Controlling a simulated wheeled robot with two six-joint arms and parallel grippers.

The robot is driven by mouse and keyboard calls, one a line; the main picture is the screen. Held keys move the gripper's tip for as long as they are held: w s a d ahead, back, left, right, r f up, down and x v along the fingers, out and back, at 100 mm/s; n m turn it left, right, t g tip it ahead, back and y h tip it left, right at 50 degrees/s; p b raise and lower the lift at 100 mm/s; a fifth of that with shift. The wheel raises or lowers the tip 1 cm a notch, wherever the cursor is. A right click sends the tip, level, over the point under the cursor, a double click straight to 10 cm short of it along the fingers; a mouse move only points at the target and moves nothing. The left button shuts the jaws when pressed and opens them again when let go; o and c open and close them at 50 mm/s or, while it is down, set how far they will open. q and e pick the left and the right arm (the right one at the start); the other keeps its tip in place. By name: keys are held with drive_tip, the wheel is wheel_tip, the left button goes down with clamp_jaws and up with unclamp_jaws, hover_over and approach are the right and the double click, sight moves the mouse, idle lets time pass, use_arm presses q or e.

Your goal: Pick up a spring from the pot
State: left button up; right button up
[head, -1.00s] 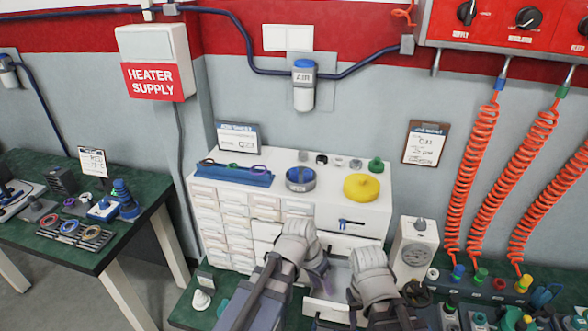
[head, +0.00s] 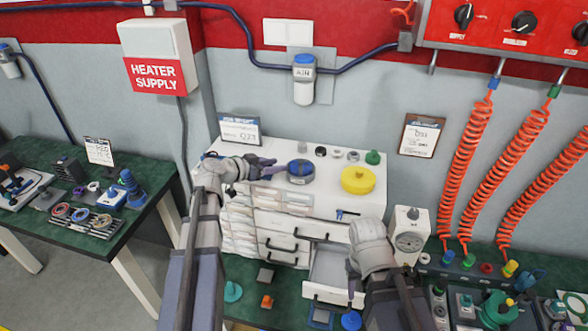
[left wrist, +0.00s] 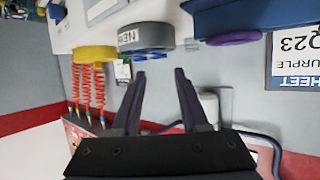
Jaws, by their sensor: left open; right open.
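The pot is a round grey container with blue springs inside, on the white cabinet top in the head view (head: 300,179). In the left wrist view it is upside down, with part of a "NEW" label on its side (left wrist: 158,34) and blue coils showing at its mouth (left wrist: 150,54). My left gripper (head: 274,167) is open and empty just left of the pot; its fingers point toward the pot's side in the left wrist view (left wrist: 160,73), apart from it. My right gripper (head: 352,288) is by the open drawer, its fingers mostly hidden behind my wrist.
A yellow disc (head: 358,181) stands right of the pot, with small rings behind. A blue rack (left wrist: 250,18) with a purple ring (left wrist: 235,38) is close beside my left gripper. A white drawer (head: 328,268) stands open below. A gauge (head: 410,240) stands to the right.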

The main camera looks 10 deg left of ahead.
sight(293, 163)
use_arm(q)
drive_tip(key=shift+b+x, duration=1.25)
drive_tip(key=shift+x, duration=2.2)
drive_tip(key=shift+s+f, duration=0.1)
drive_tip(key=shift+s, duration=0.05)
clamp_jaws()
